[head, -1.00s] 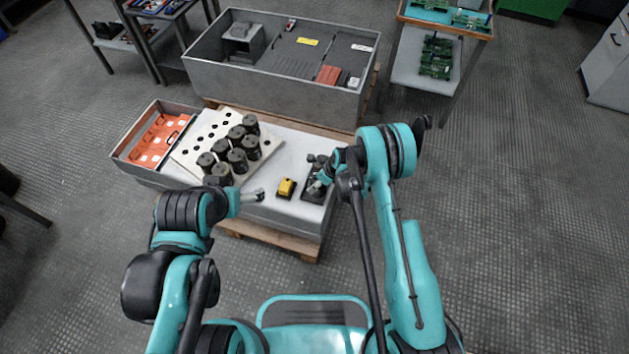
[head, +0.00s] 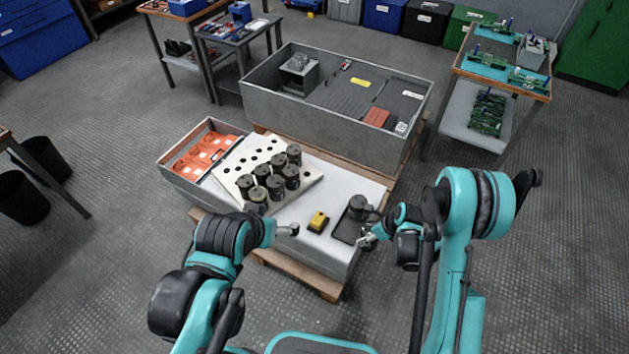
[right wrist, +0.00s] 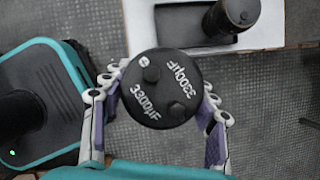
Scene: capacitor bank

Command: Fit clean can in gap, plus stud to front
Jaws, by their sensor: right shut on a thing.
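My right gripper (head: 368,240) is just right of the black tray's near edge. In the right wrist view, the right gripper (right wrist: 157,82) is shut on a black can (right wrist: 160,92), seen from its stud end. It bears 3300µF lettering, two studs and a plus mark at upper left. Several dark cans (head: 291,176) stand in two rows on the cream plate (head: 229,172). The front row's right end seems empty, but I cannot be sure. My left gripper (head: 290,230) is near the bench's front edge; its fingers are too small to judge.
Another can (head: 359,205) stands on the black tray (head: 345,230); it also shows in the right wrist view (right wrist: 232,16). A yellow device (head: 318,221) sits left of the tray. Orange parts (head: 203,158) lie in the left bin. A grey cabinet (head: 330,123) stands behind.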

